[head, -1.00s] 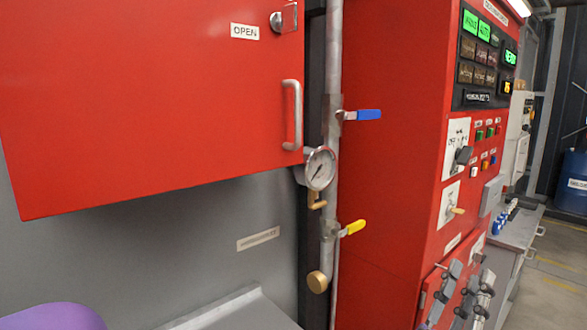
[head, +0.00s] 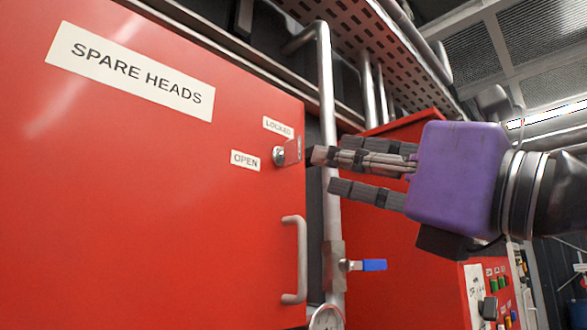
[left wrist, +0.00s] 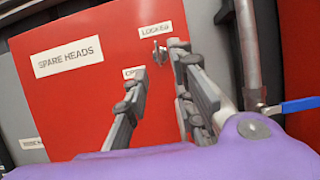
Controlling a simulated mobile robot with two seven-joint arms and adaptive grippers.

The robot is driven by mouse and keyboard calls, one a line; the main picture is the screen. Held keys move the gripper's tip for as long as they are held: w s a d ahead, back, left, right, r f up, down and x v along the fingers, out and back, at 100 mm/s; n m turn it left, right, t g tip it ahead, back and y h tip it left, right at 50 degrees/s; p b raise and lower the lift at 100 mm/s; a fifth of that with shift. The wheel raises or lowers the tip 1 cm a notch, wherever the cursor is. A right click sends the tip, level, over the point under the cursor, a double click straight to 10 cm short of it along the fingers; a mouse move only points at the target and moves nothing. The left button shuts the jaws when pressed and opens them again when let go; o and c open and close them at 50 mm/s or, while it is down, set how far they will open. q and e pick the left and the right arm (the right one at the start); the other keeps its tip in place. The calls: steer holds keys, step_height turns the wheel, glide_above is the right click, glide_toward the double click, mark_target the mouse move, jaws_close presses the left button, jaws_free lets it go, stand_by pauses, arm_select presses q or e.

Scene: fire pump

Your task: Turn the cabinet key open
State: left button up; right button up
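The cabinet key (head: 293,151) sits in a round lock near the upper right edge of the red cabinet door (head: 150,220). The OPEN label (head: 245,160) is left of the lock and the LOCKED label (head: 278,127) is above it. My left gripper (head: 328,172) is purple with grey fingers, reaching in from the right in the head view. Its fingers are apart and empty, with the tips close to the key's right. In the left wrist view the key (left wrist: 160,50) shows between the spread fingers, beyond the tips; contact is not clear. My right gripper is not in view.
A door handle (head: 296,260) is below the lock. A vertical grey pipe (head: 328,100) runs just right of the door, with a blue-handled valve (head: 365,265) and a pressure gauge (head: 326,318) low down. A red control panel (head: 400,280) stands behind my gripper.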

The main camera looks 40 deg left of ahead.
mark_target(301, 155)
arm_select(q)
steer(key=p+x, duration=0.1)
steer(key=x, duration=0.6)
steer(key=shift+a+r, duration=0.15)
steer(key=shift+a, duration=0.15)
steer(key=shift+c, duration=0.2)
jaws_close()
